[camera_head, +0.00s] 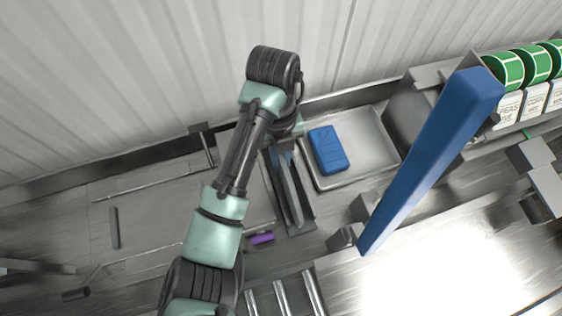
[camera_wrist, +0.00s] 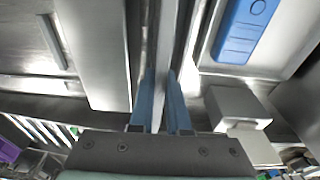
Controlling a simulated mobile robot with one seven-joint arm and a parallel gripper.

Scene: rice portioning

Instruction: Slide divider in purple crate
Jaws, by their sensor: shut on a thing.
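My gripper (camera_wrist: 161,80) has its two blue fingers shut on a thin grey upright plate, the divider (camera_wrist: 166,35), in the wrist view. In the head view my gripper (camera_head: 282,158) is partly hidden behind my arm, over a narrow metal holder (camera_head: 306,212) with thin upright plates. I cannot tell whether the held divider is clear of the holder. A small purple piece (camera_head: 262,239) shows beside my arm, and a purple edge (camera_wrist: 8,152) shows at the wrist view's lower left. I cannot tell whether these are the purple crate; most of it is out of sight.
A blue box (camera_head: 328,150) lies in a shallow metal tray (camera_head: 378,132) right of the holder. A long blue bar (camera_head: 430,160) crosses the head view's right side. Green-topped labelled containers (camera_head: 505,70) stand at the upper right. A corrugated wall (camera_head: 150,70) closes the back.

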